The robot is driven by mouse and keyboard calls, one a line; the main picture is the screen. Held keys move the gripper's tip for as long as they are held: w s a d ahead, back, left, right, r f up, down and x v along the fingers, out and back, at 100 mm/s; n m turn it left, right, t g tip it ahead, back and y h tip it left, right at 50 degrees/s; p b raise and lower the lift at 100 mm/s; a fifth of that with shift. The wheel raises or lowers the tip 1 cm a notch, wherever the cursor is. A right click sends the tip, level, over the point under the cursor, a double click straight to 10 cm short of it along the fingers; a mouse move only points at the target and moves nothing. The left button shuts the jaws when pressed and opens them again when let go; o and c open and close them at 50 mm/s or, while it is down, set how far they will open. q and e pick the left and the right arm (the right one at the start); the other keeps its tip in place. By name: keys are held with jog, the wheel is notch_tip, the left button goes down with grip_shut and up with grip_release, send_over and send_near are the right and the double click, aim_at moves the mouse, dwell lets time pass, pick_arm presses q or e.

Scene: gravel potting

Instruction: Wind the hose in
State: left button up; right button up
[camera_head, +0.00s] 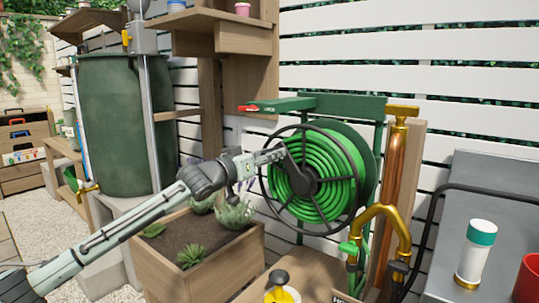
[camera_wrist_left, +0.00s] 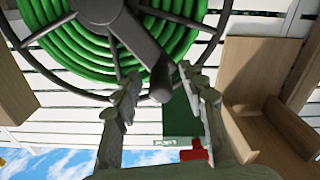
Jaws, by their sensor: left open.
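The green hose (camera_head: 345,165) lies in coils on a dark-framed reel (camera_head: 301,182) mounted in front of the white slatted fence. The coils also show in the left wrist view (camera_wrist_left: 62,45). A dark crank arm runs out from the reel's hub, and its grip (camera_wrist_left: 160,88) shows in the left wrist view. My left gripper (camera_head: 279,154) is at the reel's upper left rim, level with the crank. In the left wrist view its open fingers (camera_wrist_left: 160,78) stand on either side of the crank grip; contact is not clear. My right gripper is out of view.
A green bracket with a red end (camera_head: 255,107) juts out above the reel. A brass tap pipe (camera_head: 377,215) stands to the right. A wooden planter (camera_head: 200,265) sits below my left arm. A grey counter with a white jar (camera_head: 475,258) is at the right.

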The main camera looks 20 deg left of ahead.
pick_arm(q)
jog(key=shift+w+d, duration=0.2)
jog(key=shift+w, duration=0.25)
jog(key=shift+c, duration=0.6)
grip_shut()
